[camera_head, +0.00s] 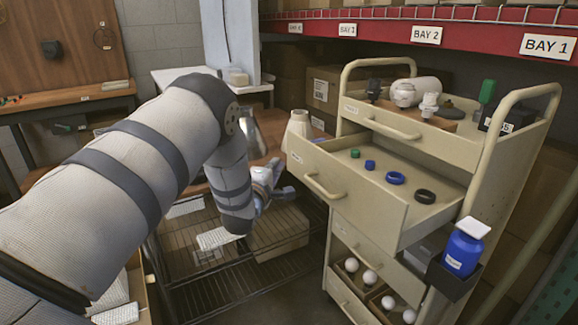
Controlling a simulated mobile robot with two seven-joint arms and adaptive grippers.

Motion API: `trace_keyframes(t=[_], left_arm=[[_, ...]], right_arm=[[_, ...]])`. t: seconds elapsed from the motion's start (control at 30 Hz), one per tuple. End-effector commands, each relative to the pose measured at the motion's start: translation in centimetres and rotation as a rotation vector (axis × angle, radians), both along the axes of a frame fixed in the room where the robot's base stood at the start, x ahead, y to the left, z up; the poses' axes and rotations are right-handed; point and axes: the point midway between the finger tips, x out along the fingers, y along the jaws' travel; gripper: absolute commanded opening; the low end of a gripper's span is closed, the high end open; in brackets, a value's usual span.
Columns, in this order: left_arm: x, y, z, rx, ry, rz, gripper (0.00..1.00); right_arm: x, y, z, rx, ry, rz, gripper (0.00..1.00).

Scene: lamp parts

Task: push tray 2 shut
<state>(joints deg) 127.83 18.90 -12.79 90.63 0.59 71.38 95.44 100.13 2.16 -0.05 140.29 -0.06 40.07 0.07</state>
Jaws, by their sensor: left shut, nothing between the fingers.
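The beige cart holds a pulled-out drawer (352,199), which I take to be tray 2; its small front label is too small to read. It stands out to the left and front of the cart and has a bar handle (324,187). Inside lie a green piece (355,153), a small blue piece (370,165), a blue ring (396,178) and a black ring (425,196). My left gripper (284,192) is shut and empty, just left of the drawer front, with a gap in the picture. My right gripper is not in view.
Lamp parts, including a white cylinder (416,91), stand on the cart's top. Lower drawers hold white bulbs (369,277). A blue bottle (462,252) sits in a holder on the cart's side. A wire rack (215,285) stands below my left arm.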

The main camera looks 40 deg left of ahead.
Motion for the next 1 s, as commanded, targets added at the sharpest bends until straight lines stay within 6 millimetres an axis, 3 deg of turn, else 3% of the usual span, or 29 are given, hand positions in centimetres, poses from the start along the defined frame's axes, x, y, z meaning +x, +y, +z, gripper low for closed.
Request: trace_keyframes(t=[0.23,0.77,1.0], left_arm=[[3.0,-1.5,-0.2,0.0,0.003,-0.002,0.0],[3.7,-1.8,-0.2,0.0,0.003,-0.001,0.0],[7.0,-3.1,-0.8,-0.002,0.006,-0.002,0.0]], right_arm=[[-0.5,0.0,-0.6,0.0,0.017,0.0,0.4],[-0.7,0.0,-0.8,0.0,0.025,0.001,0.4],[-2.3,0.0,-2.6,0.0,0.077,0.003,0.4]])
